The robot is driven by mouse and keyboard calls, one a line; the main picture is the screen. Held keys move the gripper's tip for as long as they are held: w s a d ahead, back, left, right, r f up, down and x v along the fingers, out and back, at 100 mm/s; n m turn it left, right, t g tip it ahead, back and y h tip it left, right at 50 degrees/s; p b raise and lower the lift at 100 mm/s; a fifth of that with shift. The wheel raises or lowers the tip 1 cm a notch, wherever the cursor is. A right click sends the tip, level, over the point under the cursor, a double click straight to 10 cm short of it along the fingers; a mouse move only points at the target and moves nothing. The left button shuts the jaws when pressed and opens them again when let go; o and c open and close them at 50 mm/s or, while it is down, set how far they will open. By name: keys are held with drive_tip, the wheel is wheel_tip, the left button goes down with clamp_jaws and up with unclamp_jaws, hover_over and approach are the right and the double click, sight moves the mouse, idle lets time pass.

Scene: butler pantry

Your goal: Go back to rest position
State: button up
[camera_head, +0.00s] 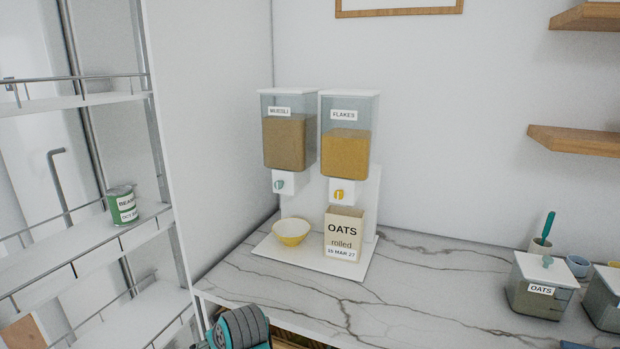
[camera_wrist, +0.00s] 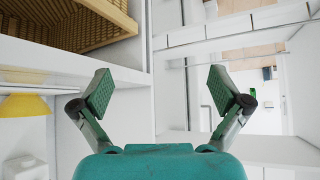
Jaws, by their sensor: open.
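My gripper (camera_wrist: 163,91) shows in the wrist view with its two green-padded fingers spread wide apart and nothing between them. In the head view, only a grey and teal part of my arm shows at the bottom edge, in front of the counter; the fingers are not visible there. In the wrist view, a white vertical panel lies beyond the gap between the fingers. The fingers appear clear of the surfaces around them.
A marble counter (camera_head: 430,270) carries two cereal dispensers (camera_head: 290,140) (camera_head: 347,145), a yellow bowl (camera_head: 291,233), an oats bag (camera_head: 343,236) and an oats container (camera_head: 541,288). A green can (camera_head: 122,206) stands on the left rack. A woven basket (camera_wrist: 98,25) shows upper left in the wrist view.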

drive_tip(key=s+d+f+m+t+h, duration=0.1)
drive_tip(key=s+d+f+m+t, duration=0.1)
drive_tip(key=s+d+f, duration=0.7)
drive_tip(key=s+d+f+m+t, duration=0.1)
drive_tip(key=s+d+f, duration=0.4)
drive_tip(key=d+f, duration=0.65)
drive_tip(key=s+d+r+m+t+h, duration=0.2)
drive_tip(key=s+d, duration=0.6)
drive_tip(key=s, duration=0.5)
drive_tip(key=s+d+r+m+t+h, duration=0.1)
drive_tip(key=s+d+r+m+t, duration=0.1)
drive_tip(key=s+d, duration=0.9)
drive_tip(key=s+r+m+t+h, duration=0.1)
drive_tip(key=s+r, duration=1.2)
drive_tip(key=s, duration=0.1)
drive_tip(key=shift+s+d+h, duration=0.35)
drive_tip(key=shift+d+h, duration=0.05)
drive_tip(key=shift+d, duration=0.05)
